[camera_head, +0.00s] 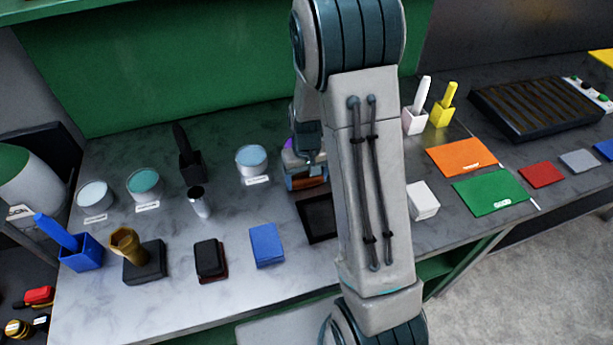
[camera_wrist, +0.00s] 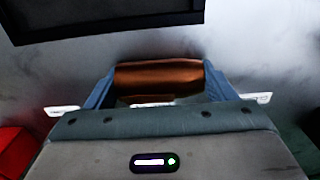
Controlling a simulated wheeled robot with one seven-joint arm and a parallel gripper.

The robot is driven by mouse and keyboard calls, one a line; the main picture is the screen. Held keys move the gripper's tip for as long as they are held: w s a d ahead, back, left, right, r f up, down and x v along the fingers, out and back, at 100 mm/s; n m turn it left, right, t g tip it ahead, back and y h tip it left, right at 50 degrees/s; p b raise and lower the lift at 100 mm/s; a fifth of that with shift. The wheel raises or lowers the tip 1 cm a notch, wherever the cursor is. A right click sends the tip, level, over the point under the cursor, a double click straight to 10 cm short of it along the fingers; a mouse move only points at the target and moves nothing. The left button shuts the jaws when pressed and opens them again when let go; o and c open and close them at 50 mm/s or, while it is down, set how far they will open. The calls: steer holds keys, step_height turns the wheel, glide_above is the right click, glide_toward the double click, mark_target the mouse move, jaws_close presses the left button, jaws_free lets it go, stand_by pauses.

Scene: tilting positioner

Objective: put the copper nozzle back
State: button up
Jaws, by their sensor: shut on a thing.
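My gripper (camera_wrist: 158,88) is shut on the copper nozzle (camera_wrist: 160,74), which lies crosswise between the two blue fingers. In the head view the nozzle (camera_head: 306,183) shows as a copper-brown piece under my gripper (camera_head: 308,172), partly hidden by my arm. The nozzle appears to be held just above or at the bench; I cannot tell whether it touches. A black square tray or holder (camera_head: 318,220) lies just in front of it, its right side hidden by my arm. A dark-framed thing (camera_wrist: 100,27) fills the top left of the wrist view.
A brass hexagonal piece (camera_head: 123,243) stands on a black block (camera_head: 145,263). A blue block (camera_head: 267,245), a dark red-edged block (camera_head: 210,261) and several round dishes, one pale blue (camera_head: 251,160), stand left. Orange (camera_head: 463,156) and green (camera_head: 492,193) mats lie right.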

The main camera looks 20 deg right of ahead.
steer(key=shift+f, duration=0.15)
steer(key=o, duration=1.1)
